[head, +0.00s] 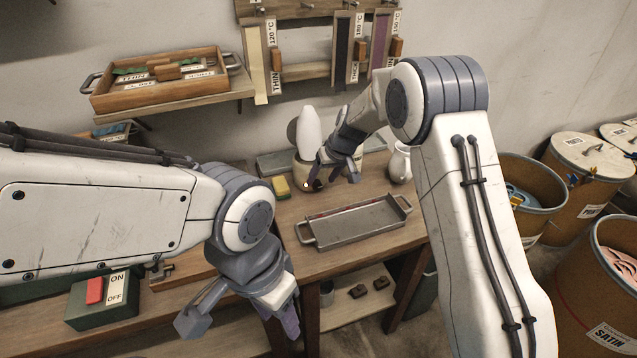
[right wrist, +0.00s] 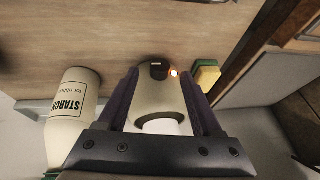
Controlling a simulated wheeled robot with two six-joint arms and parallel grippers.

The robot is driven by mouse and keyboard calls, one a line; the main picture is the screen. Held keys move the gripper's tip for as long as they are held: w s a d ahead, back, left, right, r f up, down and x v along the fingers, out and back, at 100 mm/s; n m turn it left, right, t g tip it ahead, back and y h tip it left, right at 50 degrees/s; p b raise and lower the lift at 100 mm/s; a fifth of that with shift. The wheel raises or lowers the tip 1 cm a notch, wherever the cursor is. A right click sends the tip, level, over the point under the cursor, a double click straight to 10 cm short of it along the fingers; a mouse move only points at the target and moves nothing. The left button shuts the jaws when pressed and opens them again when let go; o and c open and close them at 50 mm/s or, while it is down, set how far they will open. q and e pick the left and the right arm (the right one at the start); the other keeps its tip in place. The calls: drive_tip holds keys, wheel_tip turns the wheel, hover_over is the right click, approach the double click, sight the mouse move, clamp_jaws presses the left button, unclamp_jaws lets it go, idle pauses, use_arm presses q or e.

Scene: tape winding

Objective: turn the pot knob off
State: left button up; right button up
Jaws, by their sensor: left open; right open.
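The cream pot (head: 308,176) stands at the back of the table, with a white rounded shape (head: 309,132) rising above it. In the right wrist view the pot (right wrist: 158,98) lies between the fingers of my right gripper, with its dark knob (right wrist: 157,71) on the front and a glowing orange light (right wrist: 174,73) beside it. My right gripper (head: 336,174) is open and close to the pot; contact cannot be told. The knob is not clear in the head view. My left gripper (head: 240,322) is open and empty at the front, away from the pot.
A yellow-green sponge (head: 281,187) lies left of the pot. A grey metal tray (head: 352,222) is in front. A bottle labelled STARCH (right wrist: 72,105) stands beside the pot in the wrist view. A box with a red ON/OFF switch (head: 95,290) is at front left.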

sight(318, 185)
drive_tip(key=shift+x, duration=1.6)
drive_tip(key=shift+c, duration=0.4)
